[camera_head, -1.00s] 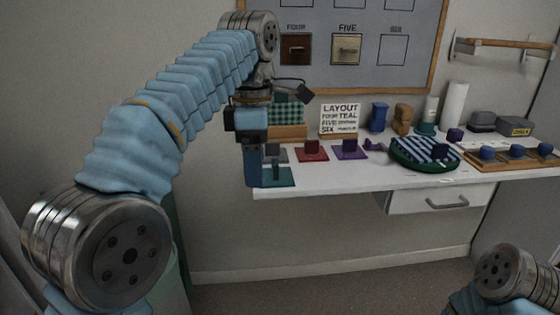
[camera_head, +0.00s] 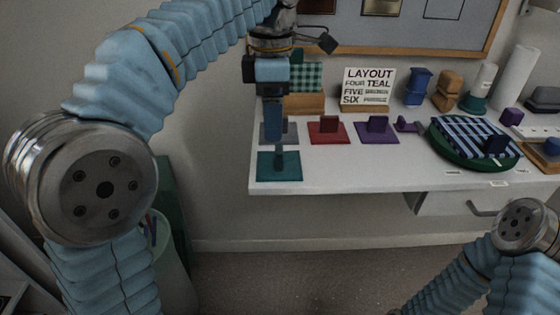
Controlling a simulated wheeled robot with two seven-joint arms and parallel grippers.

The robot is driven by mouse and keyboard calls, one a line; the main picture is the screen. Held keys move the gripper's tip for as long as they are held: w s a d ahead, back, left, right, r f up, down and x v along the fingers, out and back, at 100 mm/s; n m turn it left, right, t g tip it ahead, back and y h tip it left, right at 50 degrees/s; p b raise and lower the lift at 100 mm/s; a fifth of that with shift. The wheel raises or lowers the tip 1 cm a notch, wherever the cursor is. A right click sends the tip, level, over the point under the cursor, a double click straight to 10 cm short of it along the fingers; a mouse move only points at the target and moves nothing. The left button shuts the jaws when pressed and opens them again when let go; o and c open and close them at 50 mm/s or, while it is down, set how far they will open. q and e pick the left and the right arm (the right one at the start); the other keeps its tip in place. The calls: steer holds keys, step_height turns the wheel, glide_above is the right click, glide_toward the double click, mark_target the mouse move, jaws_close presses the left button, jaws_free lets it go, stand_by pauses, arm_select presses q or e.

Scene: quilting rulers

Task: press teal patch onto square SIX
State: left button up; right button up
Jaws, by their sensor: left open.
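The teal patch (camera_head: 265,168) is a flat square with an upright grip tab (camera_head: 281,158), lying at the left front of the white table. My left gripper (camera_head: 273,138) points down just above and behind it in the picture, with its fingers open. The fingers overlap the tab's top in the picture; I cannot tell whether they touch it. The square SIX (camera_head: 445,9) is an empty outline on the grey wall board, cut by the top edge, its label out of view. My right gripper is out of view; only part of that arm shows at lower right.
Grey (camera_head: 288,132), red (camera_head: 327,131) and purple (camera_head: 377,133) patches lie close by. A layout sign (camera_head: 369,88) reads FOUR TEAL. The table front (camera_head: 345,175) is clear.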

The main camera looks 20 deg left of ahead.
mark_target(279, 148)
arm_select(q)
step_height(279, 148, down, 4)
steer(key=shift+r+b, duration=0.25)
steer(key=shift+b, duration=0.05)
steer(key=f, duration=0.3)
steer(key=d+f, duration=0.1)
steer(key=f, duration=0.1)
steer(key=shift+w+b, duration=0.25)
steer(key=shift+b, duration=0.1)
steer(key=shift+c, duration=0.2)
steer(key=c, duration=1.1)
steer(key=shift+r, duration=0.1)
